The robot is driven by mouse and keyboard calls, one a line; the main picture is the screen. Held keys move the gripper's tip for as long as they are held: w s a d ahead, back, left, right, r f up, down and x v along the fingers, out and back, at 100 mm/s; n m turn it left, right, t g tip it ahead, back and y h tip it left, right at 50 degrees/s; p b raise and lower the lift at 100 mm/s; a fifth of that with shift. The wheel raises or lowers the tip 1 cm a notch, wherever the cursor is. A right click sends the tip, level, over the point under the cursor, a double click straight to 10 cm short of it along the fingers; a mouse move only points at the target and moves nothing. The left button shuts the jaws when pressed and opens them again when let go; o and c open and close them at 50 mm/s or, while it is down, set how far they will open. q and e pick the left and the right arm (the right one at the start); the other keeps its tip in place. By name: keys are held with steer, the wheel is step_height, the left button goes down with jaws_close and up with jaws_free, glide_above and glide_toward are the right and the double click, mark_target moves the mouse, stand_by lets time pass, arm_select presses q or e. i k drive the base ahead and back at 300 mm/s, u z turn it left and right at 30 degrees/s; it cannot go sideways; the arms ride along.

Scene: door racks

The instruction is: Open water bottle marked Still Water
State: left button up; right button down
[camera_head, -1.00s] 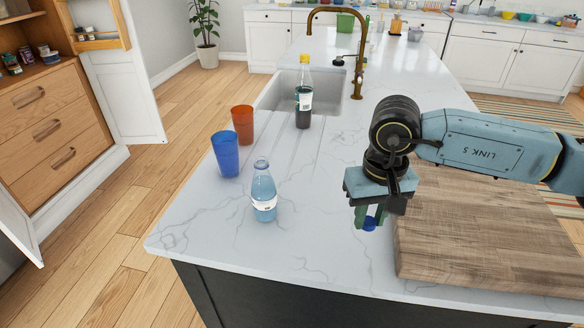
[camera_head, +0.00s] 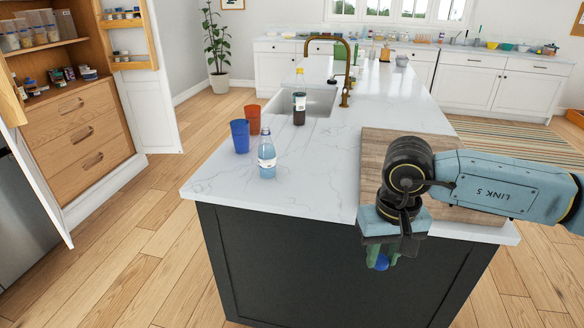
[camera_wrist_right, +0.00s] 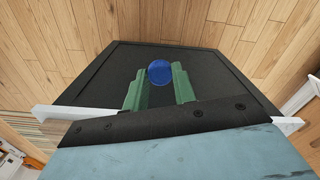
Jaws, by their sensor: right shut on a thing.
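A clear bottle of bluish water (camera_head: 267,155) with a white label stands upright on the white countertop, near its front left part. Its label is too small to read. Its top shows no blue cap. My right gripper (camera_head: 381,258) is shut on a blue cap (camera_head: 381,263), in front of the counter's near edge and clear of the bottle. In the right wrist view the blue cap (camera_wrist_right: 160,72) sits between the green fingertips. My left gripper is not in view.
A blue cup (camera_head: 240,136) and an orange cup (camera_head: 252,119) stand behind the bottle. A dark bottle (camera_head: 299,98) stands by the sink. A wooden board (camera_head: 372,160) lies at the right of the white countertop (camera_head: 310,195). Open floor lies to the left.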

mark_target(266, 156)
steer(key=u, duration=1.3)
steer(key=i, duration=1.55)
steer(key=z, duration=0.95)
steer(key=i, duration=0.75)
steer(key=z, duration=0.85)
